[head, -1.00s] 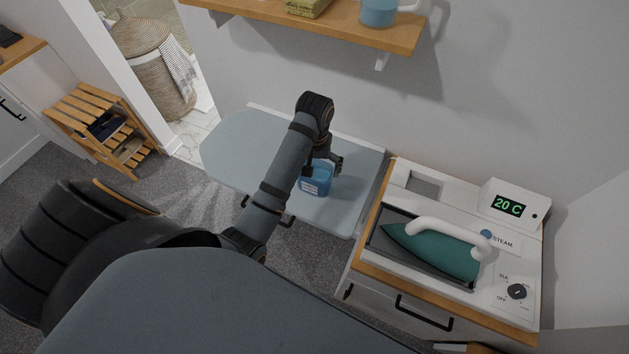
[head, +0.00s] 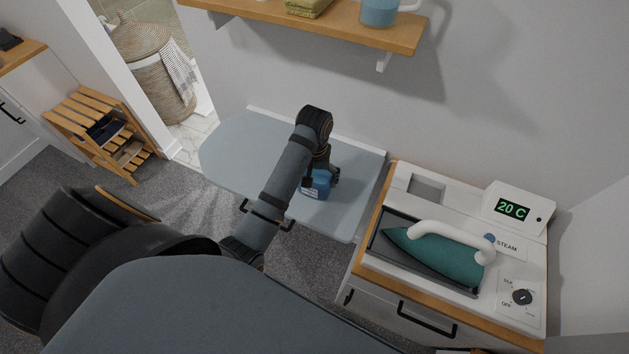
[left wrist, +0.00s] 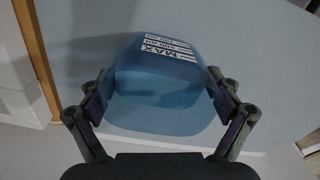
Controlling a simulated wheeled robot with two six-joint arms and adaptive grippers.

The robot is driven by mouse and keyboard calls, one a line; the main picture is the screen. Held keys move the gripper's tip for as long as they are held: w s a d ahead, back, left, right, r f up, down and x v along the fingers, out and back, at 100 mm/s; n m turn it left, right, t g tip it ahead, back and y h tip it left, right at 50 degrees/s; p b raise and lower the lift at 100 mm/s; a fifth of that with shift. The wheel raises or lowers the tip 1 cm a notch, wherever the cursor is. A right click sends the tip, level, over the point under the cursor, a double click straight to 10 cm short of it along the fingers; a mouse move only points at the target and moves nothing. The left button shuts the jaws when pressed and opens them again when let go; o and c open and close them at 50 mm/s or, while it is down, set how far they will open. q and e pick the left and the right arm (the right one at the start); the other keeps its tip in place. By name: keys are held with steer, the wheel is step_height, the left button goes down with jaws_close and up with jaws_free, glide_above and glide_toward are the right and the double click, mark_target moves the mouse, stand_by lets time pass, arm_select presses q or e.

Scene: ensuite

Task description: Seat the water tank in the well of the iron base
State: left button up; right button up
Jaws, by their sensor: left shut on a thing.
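The water tank (head: 315,189) is a translucent blue box with a white label, on or just above the grey-blue ironing board; I cannot tell if it touches. My left gripper (head: 322,178) reaches down over it and is shut on it. In the left wrist view the tank (left wrist: 155,90) sits between the two fingers, with MAX and level lines on its label. The iron base (head: 405,174) is white and stands on the cabinet to the right. Its well (head: 427,190) is an empty rectangular recess at the back left. My right gripper is not in view.
A teal iron (head: 440,252) with a white handle rests on the base's dark tray. A display (head: 511,209) reads 20 C. A wall shelf (head: 345,27) with a blue mug (head: 378,11) hangs above. The ironing board (head: 235,155) is otherwise clear; a gap separates it from the cabinet.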

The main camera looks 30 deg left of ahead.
mark_target(314, 172)
arm_select(q)
steer(key=shift+w+r+p, duration=0.1)
steer(key=shift+r+p, duration=0.2)
steer(key=shift+r, duration=0.45)
steer(key=shift+r+p, duration=0.35)
steer(key=shift+r, duration=0.55)
steer(key=s+a+r+p, duration=0.7)
steer(key=s+r, duration=0.2)
steer(key=s, duration=0.3)
steer(key=shift+a+r, duration=0.15)
steer(key=shift+r, duration=0.15)
